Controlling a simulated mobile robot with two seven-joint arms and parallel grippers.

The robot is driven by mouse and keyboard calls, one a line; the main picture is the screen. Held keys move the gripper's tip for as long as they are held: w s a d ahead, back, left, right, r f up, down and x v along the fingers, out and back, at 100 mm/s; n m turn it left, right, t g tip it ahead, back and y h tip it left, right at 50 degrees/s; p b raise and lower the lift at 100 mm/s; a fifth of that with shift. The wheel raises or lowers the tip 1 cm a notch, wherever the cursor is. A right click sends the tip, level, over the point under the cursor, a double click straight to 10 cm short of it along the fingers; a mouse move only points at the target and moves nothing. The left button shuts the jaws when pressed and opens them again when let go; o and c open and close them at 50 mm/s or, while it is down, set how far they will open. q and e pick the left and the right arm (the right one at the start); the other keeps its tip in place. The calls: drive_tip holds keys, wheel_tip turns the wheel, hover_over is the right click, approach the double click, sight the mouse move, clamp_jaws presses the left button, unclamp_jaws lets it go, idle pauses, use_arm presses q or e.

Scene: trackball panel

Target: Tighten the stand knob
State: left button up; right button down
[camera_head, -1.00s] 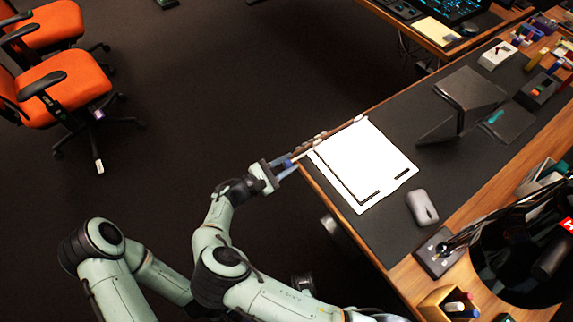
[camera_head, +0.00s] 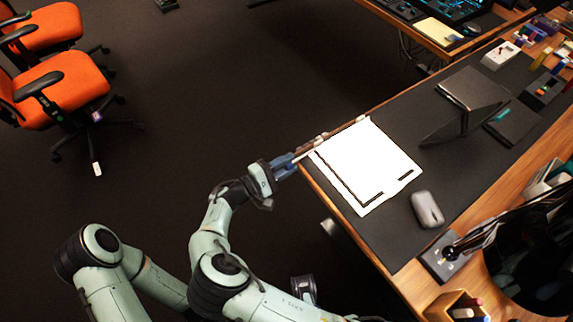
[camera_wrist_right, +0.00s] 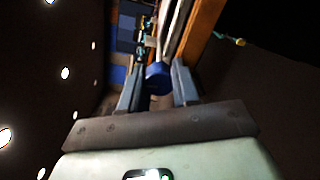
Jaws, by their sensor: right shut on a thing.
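A blue knob (camera_wrist_right: 158,78) sits between the two fingers of my right gripper in the right wrist view. My right gripper (camera_head: 285,166) is shut on it at the near left edge of the desk; in the head view the fingers mostly hide the knob. A thin rod (camera_head: 345,127) runs from there along the desk edge, beside a white panel (camera_head: 365,165) with dark strips. A grey end part of mine shows low in the head view, partly behind my right arm; I cannot tell whether it is my left gripper.
The dark desk mat (camera_head: 395,240) carries a grey mouse (camera_head: 427,209) and a dark tilted stand-like object (camera_head: 465,105). A joystick box (camera_head: 447,257) and a pen holder (camera_head: 458,308) are at the lower right. Orange chairs (camera_head: 62,95) stand far left; the floor between is clear.

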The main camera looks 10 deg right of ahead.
drive_tip(key=shift+a, duration=0.1)
idle(0.5)
drive_tip(key=c, duration=0.8)
unclamp_jaws()
drive_tip(key=v, duration=1.3)
drive_tip(key=shift+a, duration=0.2)
